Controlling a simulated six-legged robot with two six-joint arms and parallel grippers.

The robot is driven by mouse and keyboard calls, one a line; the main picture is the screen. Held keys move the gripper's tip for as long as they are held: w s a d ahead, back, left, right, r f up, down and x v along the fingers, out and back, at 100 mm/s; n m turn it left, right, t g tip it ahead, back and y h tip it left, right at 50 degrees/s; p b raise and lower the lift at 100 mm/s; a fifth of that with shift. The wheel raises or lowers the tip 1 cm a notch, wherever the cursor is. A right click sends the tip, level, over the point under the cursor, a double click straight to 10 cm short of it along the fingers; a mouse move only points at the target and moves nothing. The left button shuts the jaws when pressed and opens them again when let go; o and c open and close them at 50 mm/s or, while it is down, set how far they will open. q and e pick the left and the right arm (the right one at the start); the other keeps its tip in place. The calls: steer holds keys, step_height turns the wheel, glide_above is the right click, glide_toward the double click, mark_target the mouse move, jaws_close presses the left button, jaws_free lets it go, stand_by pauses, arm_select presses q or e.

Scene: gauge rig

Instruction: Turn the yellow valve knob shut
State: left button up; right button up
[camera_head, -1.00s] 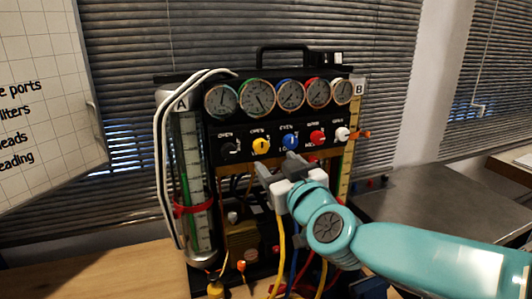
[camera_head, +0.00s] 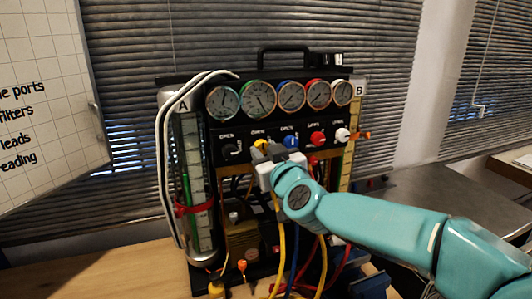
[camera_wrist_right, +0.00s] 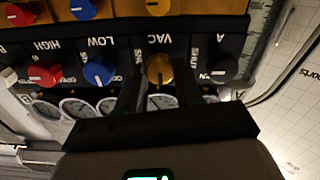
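The yellow valve knob (camera_head: 260,144) is on the rig's black panel, second from the left in a row of coloured knobs. My right gripper (camera_head: 266,154) is right at it and covers its lower part in the head view. In the right wrist view, which shows the panel upside down, the yellow knob (camera_wrist_right: 159,70) lies between the two dark fingers of my right gripper (camera_wrist_right: 159,88). A gap shows on each side of the knob, so the fingers look open around it, not closed on it. My left gripper is not in view.
A black knob (camera_head: 229,150) and a blue knob (camera_head: 291,141) flank the yellow one closely. Red (camera_head: 318,139) and white (camera_head: 342,135) knobs sit farther right. Several gauges (camera_head: 257,98) are above. Coloured hoses (camera_head: 280,255) hang below. A glass tube (camera_head: 196,185) stands at left.

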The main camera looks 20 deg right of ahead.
steer(key=shift+m, duration=0.4)
steer(key=m+b, duration=0.1)
steer(key=m, duration=0.2)
steer(key=shift+m, duration=0.4)
steer(key=m+b, duration=0.1)
steer(key=m, duration=0.3)
steer(key=shift+m+b, duration=0.3)
steer(key=m+b, duration=0.1)
steer(key=m, duration=0.3)
steer(key=shift+m, duration=0.3)
steer(key=m+b, duration=0.1)
steer(key=m, duration=0.3)
steer(key=o, duration=1)
steer(key=shift+s+d+r, duration=0.1)
steer(key=shift+s+d, duration=0.05)
steer(key=shift+o, duration=0.2)
